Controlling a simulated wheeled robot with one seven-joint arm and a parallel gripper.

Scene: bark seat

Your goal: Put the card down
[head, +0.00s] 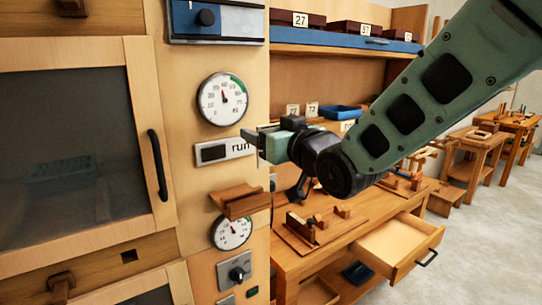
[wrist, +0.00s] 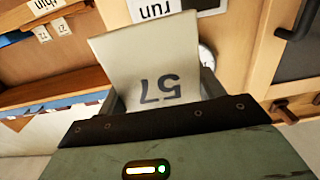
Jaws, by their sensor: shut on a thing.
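My gripper (head: 263,141) is shut on a pale card (wrist: 155,60) in front of the wooden cabinet face. In the wrist view the card reads "57" upside down and stands out beyond the dark gripper body. In the head view the card shows only as a thin pale edge, mostly hidden by the gripper. A small wooden ledge (head: 238,202) juts from the cabinet below and a little left of the gripper.
Round gauges (head: 223,98) sit above and below the ledge. A glazed door (head: 75,145) with a dark handle is at left. Behind are small number cards (head: 312,109), a blue tray (head: 343,112), and a workbench with an open drawer (head: 396,246).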

